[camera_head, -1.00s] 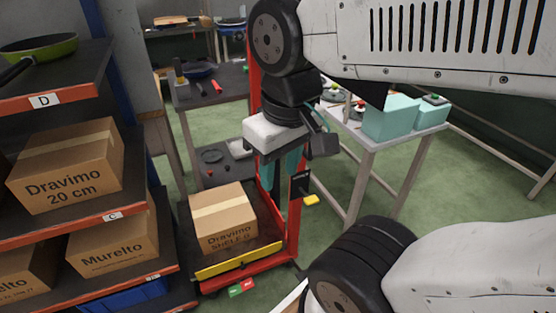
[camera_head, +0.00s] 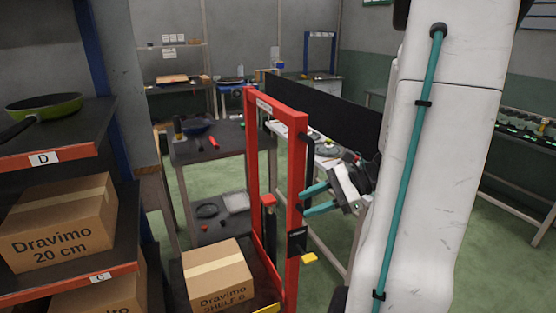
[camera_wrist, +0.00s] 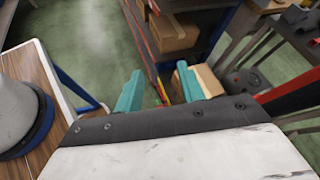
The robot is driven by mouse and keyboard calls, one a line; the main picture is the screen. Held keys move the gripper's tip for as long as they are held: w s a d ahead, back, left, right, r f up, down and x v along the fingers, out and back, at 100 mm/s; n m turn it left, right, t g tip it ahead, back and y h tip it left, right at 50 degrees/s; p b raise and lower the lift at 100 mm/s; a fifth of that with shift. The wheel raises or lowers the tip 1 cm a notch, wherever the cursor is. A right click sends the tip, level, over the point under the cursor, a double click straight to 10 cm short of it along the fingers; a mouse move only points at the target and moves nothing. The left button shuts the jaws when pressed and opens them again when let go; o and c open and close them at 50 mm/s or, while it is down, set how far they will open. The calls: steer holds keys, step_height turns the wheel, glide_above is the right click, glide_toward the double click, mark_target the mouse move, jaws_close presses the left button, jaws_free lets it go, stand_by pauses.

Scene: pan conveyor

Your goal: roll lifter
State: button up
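The lifter (camera_head: 292,215) is a red upright frame on the floor, right of the shelf rack. Its low platform carries a cardboard box (camera_head: 218,277) marked Dravimo. A black unit with a yellow tab (camera_head: 309,258) sits on its right post. My gripper (camera_head: 303,201) has two teal fingers, parted and pointing left at that right post. Whether they touch the post I cannot tell. In the wrist view my gripper (camera_wrist: 158,84) shows its fingers well apart with nothing held between them. A red bar of what looks like the lifter (camera_wrist: 290,92) shows at the right there.
The shelf rack (camera_head: 60,160) stands close on the left with boxes and a green pan (camera_head: 45,107). A dark table (camera_head: 215,143) stands behind the lifter. A light workbench (camera_head: 335,165) is behind my arm. Green floor (camera_head: 420,285) is free at the lower right.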

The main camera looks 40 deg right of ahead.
mark_target(311, 161)
steer(key=w+d+r+m+t+h, duration=0.2)
steer(key=d+m+t, duration=0.25)
steer(key=d, duration=0.25)
steer(key=w+d+r+m+t+h, duration=0.1)
steer(key=d+m+t+h, duration=0.25)
steer(key=d+m, duration=0.25)
steer(key=shift+t+y, duration=0.35)
steer(key=shift+t, duration=0.05)
steer(key=x, duration=0.7)
steer(key=shift+w, duration=0.4)
jaws_close()
